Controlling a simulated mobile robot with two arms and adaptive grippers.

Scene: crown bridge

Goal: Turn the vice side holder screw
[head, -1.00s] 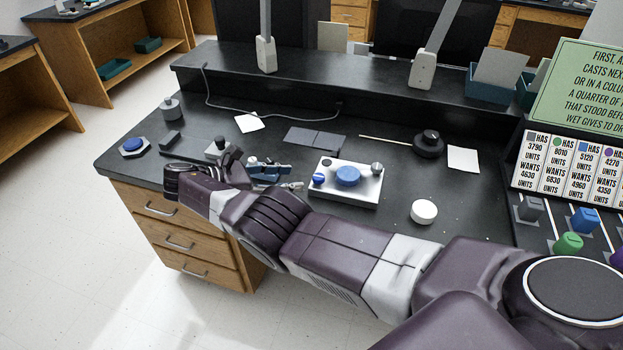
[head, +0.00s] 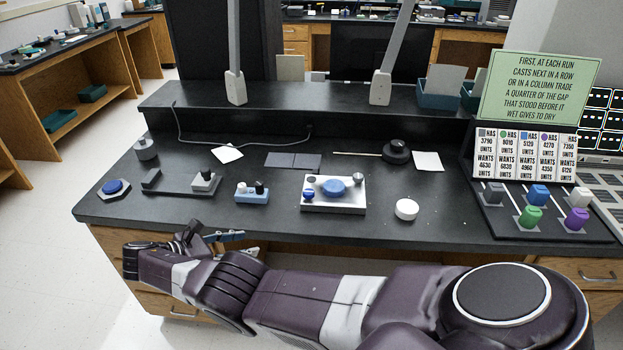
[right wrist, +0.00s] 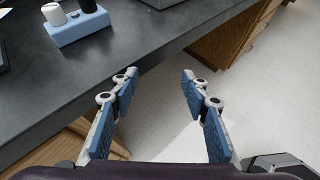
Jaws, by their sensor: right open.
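A low black fixture (head: 180,188) with a raised left end and a grey block with a dark knob (head: 205,180) on its right looks like the vice; I cannot make out which part is the side holder screw. A small blue block (head: 252,197) with a white and a dark knob stands right of it, and shows at top left in the right wrist view (right wrist: 82,30). My right gripper (head: 238,242) is open and empty in front of the bench's front edge, apart from these things. In the right wrist view its blue-padded fingers (right wrist: 159,76) are spread over floor. My left gripper is out of view.
A silver plate (head: 352,207) with a blue disc stands mid-bench. A white round piece (head: 406,209) lies right of it. A blue button on a pad (head: 113,187) is at far left. Colored knobs (head: 537,195) stand at right. The bench's front edge is beside my gripper.

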